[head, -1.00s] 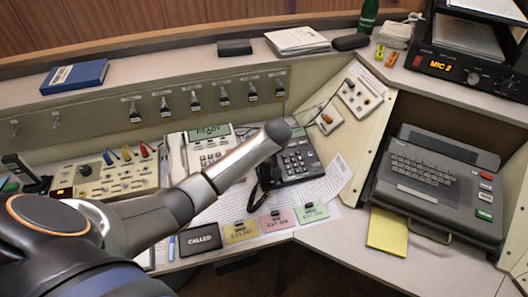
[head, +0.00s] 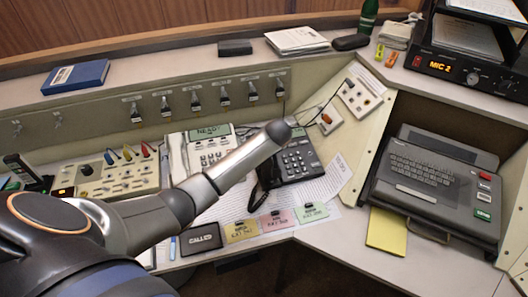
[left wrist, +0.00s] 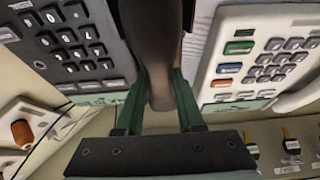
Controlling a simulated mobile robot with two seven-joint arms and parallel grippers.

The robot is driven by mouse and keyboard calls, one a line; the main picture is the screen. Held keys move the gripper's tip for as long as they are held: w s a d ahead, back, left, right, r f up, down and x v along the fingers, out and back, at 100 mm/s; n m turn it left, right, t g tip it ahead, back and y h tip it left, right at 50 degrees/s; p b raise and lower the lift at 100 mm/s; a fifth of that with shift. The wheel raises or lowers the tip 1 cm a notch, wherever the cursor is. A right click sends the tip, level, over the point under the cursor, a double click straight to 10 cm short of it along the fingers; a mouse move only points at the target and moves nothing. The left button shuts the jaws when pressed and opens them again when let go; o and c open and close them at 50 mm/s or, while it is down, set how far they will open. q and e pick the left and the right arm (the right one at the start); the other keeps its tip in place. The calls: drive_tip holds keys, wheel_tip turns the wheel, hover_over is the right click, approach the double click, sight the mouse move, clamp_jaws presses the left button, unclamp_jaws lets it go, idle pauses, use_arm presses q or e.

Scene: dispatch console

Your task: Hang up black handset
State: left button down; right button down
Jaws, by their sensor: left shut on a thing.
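The black desk phone (head: 297,160) stands on the console right of my left arm. Its dark keypad also fills the left of the left wrist view (left wrist: 72,45). My left gripper (left wrist: 160,82) has its green fingers shut on the black handset (left wrist: 155,35), which runs up out of that view between the black phone and a white phone. In the head view my own arm hides this gripper and the held part of the handset. My right gripper is in neither view.
The white phone (head: 210,155) stands close on the left. Coloured cards (head: 277,220) and a "CALLED" tray (head: 200,239) lie in front. A panel with several key switches (head: 195,98) rises behind, and a keyboard terminal (head: 430,180) sits to the right.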

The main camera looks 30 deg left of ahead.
use_arm(q)
drive_tip(key=shift+f, duration=0.25)
drive_tip(key=c, duration=0.5)
unclamp_jaws()
drive_tip(key=shift+o, duration=0.3)
drive_tip(key=shift+w+r, duration=0.1)
drive_tip(key=shift+d, duration=0.1)
drive_tip(key=shift+c, duration=1.4)
drive_tip(key=o, duration=0.3)
